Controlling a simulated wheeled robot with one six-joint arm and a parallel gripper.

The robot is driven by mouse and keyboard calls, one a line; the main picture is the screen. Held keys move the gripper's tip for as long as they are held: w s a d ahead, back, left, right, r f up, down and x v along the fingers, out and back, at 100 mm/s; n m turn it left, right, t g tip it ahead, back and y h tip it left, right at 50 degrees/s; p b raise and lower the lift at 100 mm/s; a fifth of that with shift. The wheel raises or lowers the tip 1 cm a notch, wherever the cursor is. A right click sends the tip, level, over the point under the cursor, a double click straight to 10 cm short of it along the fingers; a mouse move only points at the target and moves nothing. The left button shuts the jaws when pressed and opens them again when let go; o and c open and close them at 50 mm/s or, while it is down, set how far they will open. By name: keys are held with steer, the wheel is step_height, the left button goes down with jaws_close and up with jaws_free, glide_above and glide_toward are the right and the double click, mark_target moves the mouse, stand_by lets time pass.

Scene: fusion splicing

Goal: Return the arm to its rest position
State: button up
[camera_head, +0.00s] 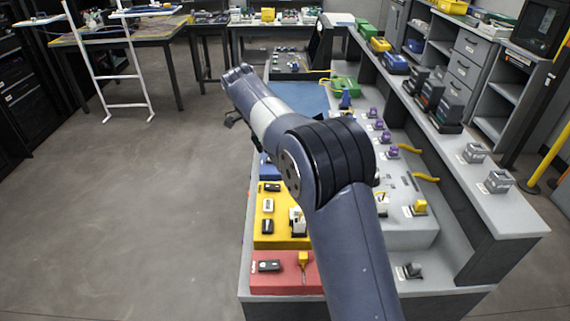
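My arm rises from the bottom right of the head view, bends at a black joint and reaches up and left over the workbench (424,257). My gripper (231,121) shows only as a small dark shape under the arm's far end, at the bench's left edge. Its fingers are too small and too covered to tell whether they are open or shut, and I see nothing held in it. The arm hides the middle of the bench.
A red mat (285,284) and a yellow mat (267,236) with small devices lie on the near bench. A raised shelf (494,218) with grey devices runs along the right. A white rack (99,75) stands at the upper left. The floor (140,215) on the left is clear.

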steer(key=shift+a+r, duration=0.15)
steer(key=shift+r, duration=0.1)
steer(key=b+x, duration=0.1)
steer(key=x, duration=1)
steer(key=shift+r+n, duration=0.1)
steer(key=shift+n, duration=0.2)
